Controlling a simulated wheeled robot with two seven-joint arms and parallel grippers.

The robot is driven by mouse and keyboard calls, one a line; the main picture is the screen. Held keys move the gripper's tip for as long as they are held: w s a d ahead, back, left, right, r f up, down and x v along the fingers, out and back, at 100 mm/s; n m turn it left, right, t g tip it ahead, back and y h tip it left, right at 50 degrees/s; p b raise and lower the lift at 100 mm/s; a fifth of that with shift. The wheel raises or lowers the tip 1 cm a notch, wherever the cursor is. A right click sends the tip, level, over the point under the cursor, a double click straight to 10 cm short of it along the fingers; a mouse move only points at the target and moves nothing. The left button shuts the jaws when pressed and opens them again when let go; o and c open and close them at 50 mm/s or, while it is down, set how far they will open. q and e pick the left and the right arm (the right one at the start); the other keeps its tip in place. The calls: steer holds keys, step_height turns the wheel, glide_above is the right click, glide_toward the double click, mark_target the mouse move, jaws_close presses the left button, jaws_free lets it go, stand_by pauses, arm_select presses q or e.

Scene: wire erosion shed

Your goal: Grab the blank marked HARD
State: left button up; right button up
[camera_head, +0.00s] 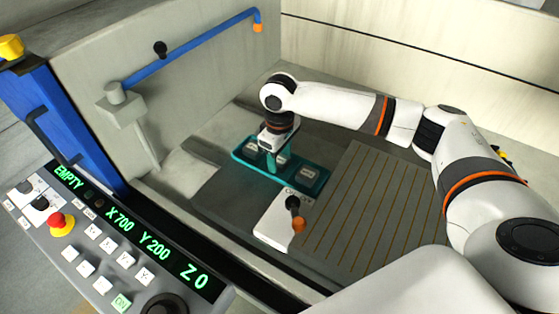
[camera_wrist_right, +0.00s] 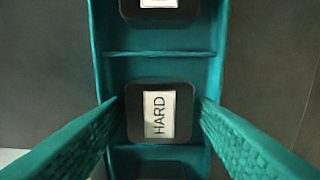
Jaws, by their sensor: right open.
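The blank marked HARD (camera_wrist_right: 140,133) is a dark rounded block with a white label, lying in a middle compartment of a teal tray (camera_wrist_right: 101,70). In the wrist view it lies between the two teal fingers of my right gripper (camera_wrist_right: 158,106), which is open with one finger on each side. Neither finger clearly touches it. In the head view my right gripper (camera_head: 276,163) points down over the middle of the tray (camera_head: 262,173) and hides the HARD blank. My left gripper is not in view.
Other labelled blanks lie in the tray's end compartments, one at the left (camera_head: 252,147) and one at the right (camera_head: 307,173). A pale block with a dark knob (camera_head: 275,222) stands in front. A slatted bed (camera_head: 375,200) lies right. A control panel (camera_head: 110,240) reads EMPTY.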

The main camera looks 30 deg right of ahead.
steer(key=c, duration=1)
steer(key=shift+w+r, duration=0.1)
